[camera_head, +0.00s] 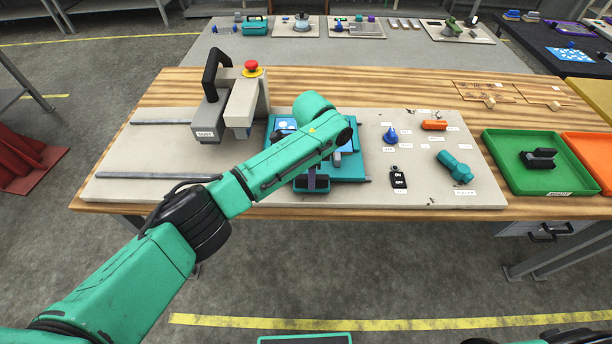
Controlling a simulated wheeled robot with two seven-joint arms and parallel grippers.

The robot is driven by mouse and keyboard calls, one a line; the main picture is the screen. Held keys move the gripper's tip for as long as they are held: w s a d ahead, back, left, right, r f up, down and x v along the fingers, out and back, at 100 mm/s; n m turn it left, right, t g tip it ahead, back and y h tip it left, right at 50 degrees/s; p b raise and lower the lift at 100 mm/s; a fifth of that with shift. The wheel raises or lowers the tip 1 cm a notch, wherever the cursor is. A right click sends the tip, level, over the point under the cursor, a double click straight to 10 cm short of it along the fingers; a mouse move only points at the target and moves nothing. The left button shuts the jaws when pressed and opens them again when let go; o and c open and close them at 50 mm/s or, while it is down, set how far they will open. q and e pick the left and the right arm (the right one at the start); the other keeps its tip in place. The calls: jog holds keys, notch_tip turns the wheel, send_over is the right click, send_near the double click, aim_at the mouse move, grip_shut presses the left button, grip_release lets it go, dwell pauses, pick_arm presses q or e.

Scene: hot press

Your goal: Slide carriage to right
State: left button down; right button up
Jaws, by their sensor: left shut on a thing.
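The grey carriage (240,106) stands at the left part of the board, between two rails, with a black handle (214,66) on its left and a red knob (251,66) on top. The teal plate (357,165) lies to its right, with white and blue patches on it. My left arm reaches across the front of the plate. My left gripper (338,158) is over the plate, right of the carriage and apart from its handle. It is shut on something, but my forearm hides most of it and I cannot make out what. My right gripper is not in view.
The rails (150,175) run left of the carriage and continue right past the plate. A blue knob (390,136), a black ON/OFF switch (398,178), an orange part (434,125) and a teal part (456,166) sit at right. A green tray (498,175) stands beyond the board.

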pick_arm(q)
jog(key=shift+d+r, duration=0.15)
jog(key=shift+d, duration=0.05)
jog(key=shift+d, duration=0.1)
jog(key=c, duration=0.9)
grip_release()
jog(key=shift+o, duration=1.1)
jog(key=shift+d, duration=0.1)
notch_tip(320, 180, up, 14)
jog(key=b, duration=0.2)
jog(key=shift+r, duration=0.2)
jog(key=shift+f, duration=0.1)
